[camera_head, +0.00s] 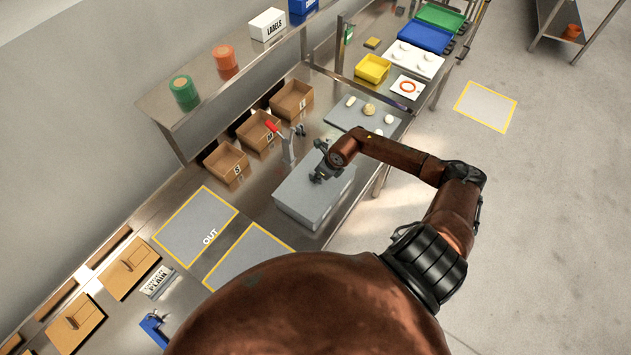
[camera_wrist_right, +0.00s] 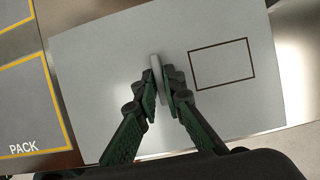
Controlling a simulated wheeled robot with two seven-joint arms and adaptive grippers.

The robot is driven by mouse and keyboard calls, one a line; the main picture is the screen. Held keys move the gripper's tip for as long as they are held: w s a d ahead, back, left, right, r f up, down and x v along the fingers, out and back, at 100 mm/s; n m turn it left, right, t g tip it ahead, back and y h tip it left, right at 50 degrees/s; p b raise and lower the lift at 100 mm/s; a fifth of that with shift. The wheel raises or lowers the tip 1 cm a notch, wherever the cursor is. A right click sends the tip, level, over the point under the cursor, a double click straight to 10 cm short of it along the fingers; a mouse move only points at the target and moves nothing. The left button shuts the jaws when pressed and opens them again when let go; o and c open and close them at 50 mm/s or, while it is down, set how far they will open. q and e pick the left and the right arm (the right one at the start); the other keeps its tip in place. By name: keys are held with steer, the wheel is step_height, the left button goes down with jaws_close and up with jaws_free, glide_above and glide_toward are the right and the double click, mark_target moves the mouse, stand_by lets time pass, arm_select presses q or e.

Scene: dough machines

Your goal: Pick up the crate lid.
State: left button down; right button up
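The crate lid (camera_head: 300,196) is a flat grey cover on a box-shaped crate on the steel bench, in the middle of the head view. The lid (camera_wrist_right: 100,60) fills most of the right wrist view, with a dark outlined rectangle and a raised light bar handle (camera_wrist_right: 156,64). My right gripper (camera_head: 325,172) is over the lid, and in the right wrist view its fingers (camera_wrist_right: 160,80) are close on both sides of the handle, shut on it. The lid looks level and seated on the crate. My left gripper is not in view.
Open brown boxes (camera_head: 226,162) and a red-handled device (camera_head: 287,145) stand behind the crate. A grey board with dough pieces (camera_head: 345,117) lies beyond it. Yellow-bordered mats (camera_head: 195,228) lie to the left. A shelf (camera_head: 195,115) overhangs the back.

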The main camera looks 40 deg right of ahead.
jaws_close()
steer(key=shift+r, duration=0.2)
